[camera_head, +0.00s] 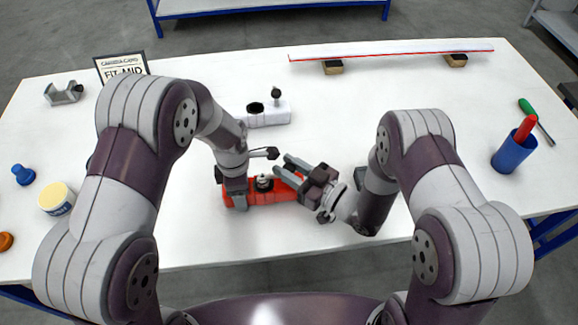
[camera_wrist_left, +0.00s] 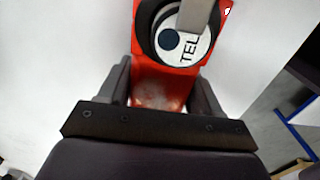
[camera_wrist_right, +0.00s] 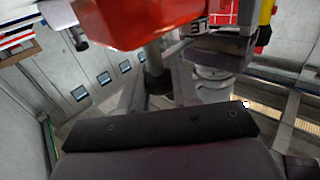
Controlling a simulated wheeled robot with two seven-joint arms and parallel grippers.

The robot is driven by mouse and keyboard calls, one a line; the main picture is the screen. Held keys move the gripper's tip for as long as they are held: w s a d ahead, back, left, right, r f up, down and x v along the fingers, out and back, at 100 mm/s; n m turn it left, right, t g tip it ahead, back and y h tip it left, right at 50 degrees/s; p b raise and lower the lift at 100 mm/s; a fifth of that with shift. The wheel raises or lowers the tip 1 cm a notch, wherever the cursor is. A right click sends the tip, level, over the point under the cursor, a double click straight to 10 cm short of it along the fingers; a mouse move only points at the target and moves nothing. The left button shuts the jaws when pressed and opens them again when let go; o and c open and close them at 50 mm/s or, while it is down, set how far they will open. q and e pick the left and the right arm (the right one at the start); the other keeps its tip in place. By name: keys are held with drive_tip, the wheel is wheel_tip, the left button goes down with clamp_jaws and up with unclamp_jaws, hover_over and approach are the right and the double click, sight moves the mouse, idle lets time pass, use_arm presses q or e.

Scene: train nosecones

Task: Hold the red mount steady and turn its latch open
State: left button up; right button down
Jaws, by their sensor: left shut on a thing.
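The red mount (camera_head: 285,190) lies on the white table, near its front edge. My left gripper (camera_head: 235,197) is shut on the mount's left end; the left wrist view shows the red body (camera_wrist_left: 160,90) between its two fingers. A round dark part with a pale lettered face (camera_wrist_left: 183,42) sits on the mount, and a grey bar (camera_wrist_left: 195,12) crosses it; I cannot tell whether that bar is the latch. My right gripper (camera_head: 282,167) has its fingers apart by the mount's right part. In the right wrist view red bodywork (camera_wrist_right: 140,20) hides part of the fingers.
A white mount (camera_head: 268,114) stands behind. A long pale strip (camera_head: 390,49) rests on blocks at the back. A blue cup (camera_head: 510,155) and a green-handled screwdriver (camera_head: 527,107) are at right. A grey bracket (camera_head: 64,94), sign (camera_head: 122,65) and white tub (camera_head: 56,198) are at left.

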drive_tip(key=shift+a+r+m+t+h, duration=0.1)
drive_tip(key=shift+m+t+h, duration=0.2)
drive_tip(key=m+t+h, duration=0.2)
drive_tip(key=h, duration=0.1)
drive_tip(key=shift+a+m+t, duration=0.1)
drive_tip(key=shift+m+t, duration=0.3)
use_arm(q)
drive_tip(key=shift+s, duration=0.1)
use_arm(e)
drive_tip(key=m+t+h, duration=0.1)
drive_tip(key=h, duration=0.1)
drive_tip(key=m+t+h, duration=0.1)
drive_tip(key=m+h, duration=0.1)
drive_tip(key=h, duration=0.1)
drive_tip(key=shift+m+h, duration=0.3)
drive_tip(key=m+h, duration=0.2)
drive_tip(key=h, duration=0.2)
drive_tip(key=m+h, duration=0.3)
drive_tip(key=h, duration=0.1)
drive_tip(key=shift+t, duration=0.3)
use_arm(q)
drive_tip(key=shift+f, duration=0.1)
use_arm(e)
drive_tip(key=shift+d+m+g+h, duration=0.2)
drive_tip(key=shift+m+g+h, duration=0.3)
drive_tip(key=shift+m+h, duration=1.1)
drive_tip(key=shift+d+h, duration=0.1)
drive_tip(key=shift+h, duration=0.5)
drive_tip(key=c, duration=0.9)
unclamp_jaws()
